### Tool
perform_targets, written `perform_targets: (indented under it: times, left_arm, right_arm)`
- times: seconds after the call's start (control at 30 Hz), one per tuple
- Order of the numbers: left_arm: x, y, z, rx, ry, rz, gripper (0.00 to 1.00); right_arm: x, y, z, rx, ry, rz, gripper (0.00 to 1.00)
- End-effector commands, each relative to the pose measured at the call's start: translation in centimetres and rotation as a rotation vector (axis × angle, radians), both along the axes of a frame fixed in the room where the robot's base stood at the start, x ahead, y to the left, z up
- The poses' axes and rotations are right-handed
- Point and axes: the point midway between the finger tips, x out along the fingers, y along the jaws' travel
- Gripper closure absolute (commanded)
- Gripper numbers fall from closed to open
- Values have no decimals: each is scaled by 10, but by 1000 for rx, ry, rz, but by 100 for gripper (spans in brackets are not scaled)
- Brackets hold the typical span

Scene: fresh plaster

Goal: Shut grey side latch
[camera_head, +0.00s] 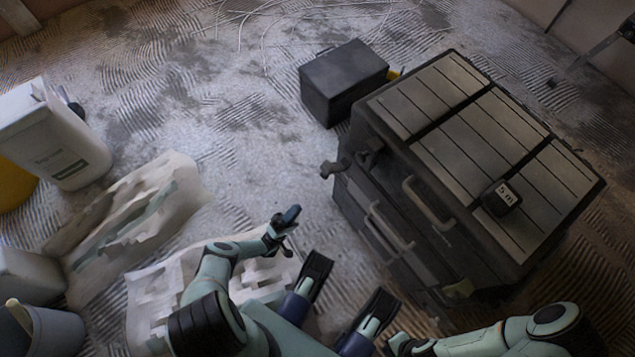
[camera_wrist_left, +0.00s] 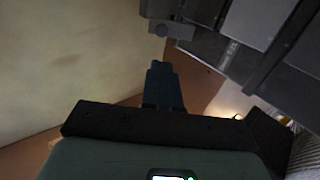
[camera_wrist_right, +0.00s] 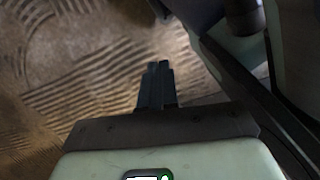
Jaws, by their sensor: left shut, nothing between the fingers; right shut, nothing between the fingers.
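The grey side latch (camera_head: 335,168) sticks out from the left corner of the dark tool chest (camera_head: 372,180), apart from the chest wall. It seems to be the grey plate with a round knob (camera_wrist_left: 172,30) at the top of the left wrist view. My left gripper (camera_head: 291,214) is shut and empty, in front of the latch and to its left, with a gap between. Its fingertips (camera_wrist_left: 160,66) point toward the plate. My right gripper's fingers (camera_wrist_right: 157,68) are shut and empty above the ridged floor. In the head view they are hard to make out.
A green latch (camera_head: 459,289) sits low on the chest's front. A tape measure (camera_head: 501,198) lies on the lid. A dark box (camera_head: 342,80) stands behind. A white bucket (camera_head: 60,140) and crumpled sheets (camera_head: 135,215) lie left.

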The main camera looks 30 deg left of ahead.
Motion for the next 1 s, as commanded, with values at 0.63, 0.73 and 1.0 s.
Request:
perform_targets:
  times: [0.63,0.73,1.0]
  left_arm:
    - [60,-26,79,-1,-2,-8,100]
    - [70,-29,91,-1,-1,-6,100]
    - [83,-35,107,0,1,-6,100]
  right_arm:
    - [44,5,23,-9,-147,16,100]
    - [48,6,25,-10,-160,17,100]
    - [51,6,27,-11,-170,19,100]
